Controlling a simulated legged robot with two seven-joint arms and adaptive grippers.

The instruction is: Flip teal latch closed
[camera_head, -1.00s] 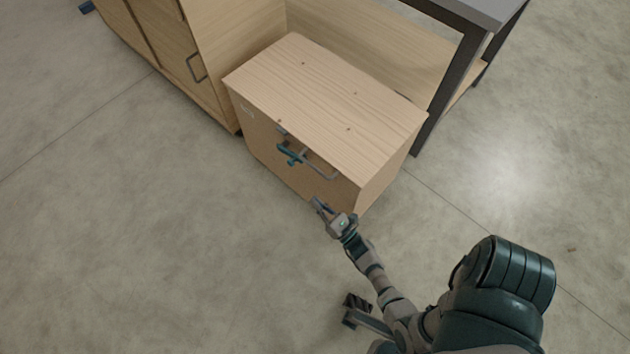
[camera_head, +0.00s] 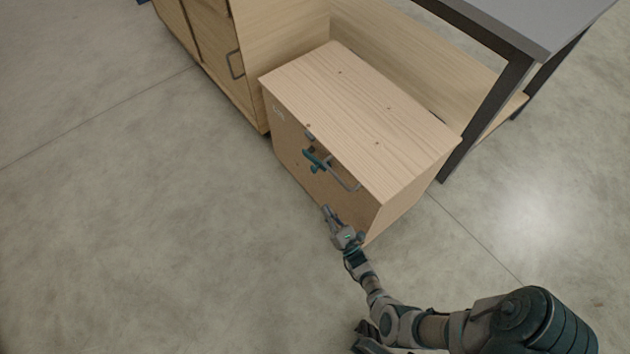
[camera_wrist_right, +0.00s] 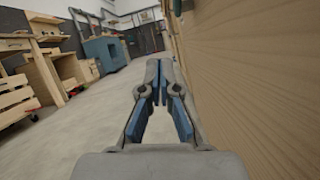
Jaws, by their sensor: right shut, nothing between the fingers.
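The teal latch (camera_head: 316,160) is on the front face of a light wooden box (camera_head: 360,105), near the top edge and beside a grey bar handle (camera_head: 345,178). A teal piece also shows at the top of the right wrist view (camera_wrist_right: 177,7), on the wooden face. My right gripper (camera_head: 326,209) is below and in front of the latch, apart from it, close to the box's front face. In the wrist view its fingers (camera_wrist_right: 159,88) meet at the tips with nothing between them. My left gripper does not show.
A wooden cabinet (camera_head: 215,60) with a handle stands at the upper left. A table with a grey top (camera_head: 535,20) and dark legs stands behind the box at the right. The concrete floor (camera_head: 130,220) left of the box is clear.

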